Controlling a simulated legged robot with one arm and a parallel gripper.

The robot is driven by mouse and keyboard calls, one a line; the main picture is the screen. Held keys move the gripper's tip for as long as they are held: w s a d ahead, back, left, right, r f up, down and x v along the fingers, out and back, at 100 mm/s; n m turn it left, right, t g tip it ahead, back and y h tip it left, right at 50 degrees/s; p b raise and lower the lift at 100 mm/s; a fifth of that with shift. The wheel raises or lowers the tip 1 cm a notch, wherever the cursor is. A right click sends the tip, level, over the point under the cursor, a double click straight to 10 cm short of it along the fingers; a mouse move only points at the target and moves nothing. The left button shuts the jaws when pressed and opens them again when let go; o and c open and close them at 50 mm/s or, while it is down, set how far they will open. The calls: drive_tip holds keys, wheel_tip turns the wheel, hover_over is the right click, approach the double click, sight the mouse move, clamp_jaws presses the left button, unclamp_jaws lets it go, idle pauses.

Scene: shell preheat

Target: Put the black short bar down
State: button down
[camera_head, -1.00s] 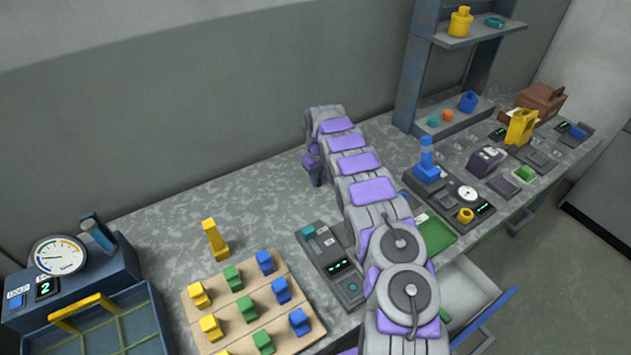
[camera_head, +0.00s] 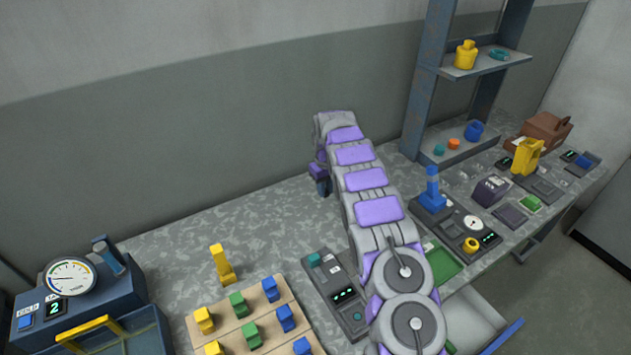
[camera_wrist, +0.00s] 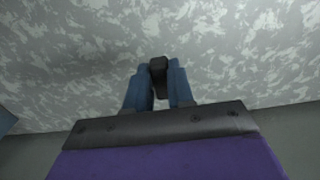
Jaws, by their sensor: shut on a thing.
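My gripper (camera_wrist: 158,75) is shut on the black short bar (camera_wrist: 158,66), which shows as a small dark block between the two blue fingers in the wrist view. The grey mottled bench top (camera_wrist: 240,50) lies beyond the bar. I cannot tell whether the bar touches it. In the head view my gripper (camera_head: 322,186) is at the far end of my arm, above the back part of the bench near the wall. The bar cannot be made out in the head view.
A dark device (camera_head: 336,293) is beside my arm. A shelf rack (camera_head: 425,85) stands right. Bench left of my gripper is clear.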

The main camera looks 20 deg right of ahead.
drive_tip(key=shift+r, duration=0.9)
drive_tip(key=shift+s+a+r, duration=0.1)
drive_tip(key=shift+a+r, duration=0.2)
drive_tip(key=shift+a, duration=0.2)
drive_tip(key=s+a+r+m, duration=0.1)
drive_tip(key=s+a+r, duration=0.2)
drive_tip(key=s+a, duration=0.4)
drive_tip(key=s+a+r+m, duration=0.1)
drive_tip(key=s+a+r, duration=0.1)
drive_tip(key=s+a, duration=0.5)
drive_tip(key=s, duration=0.4)
drive_tip(key=shift+r, duration=0.4)
drive_tip(key=shift+s, duration=0.25)
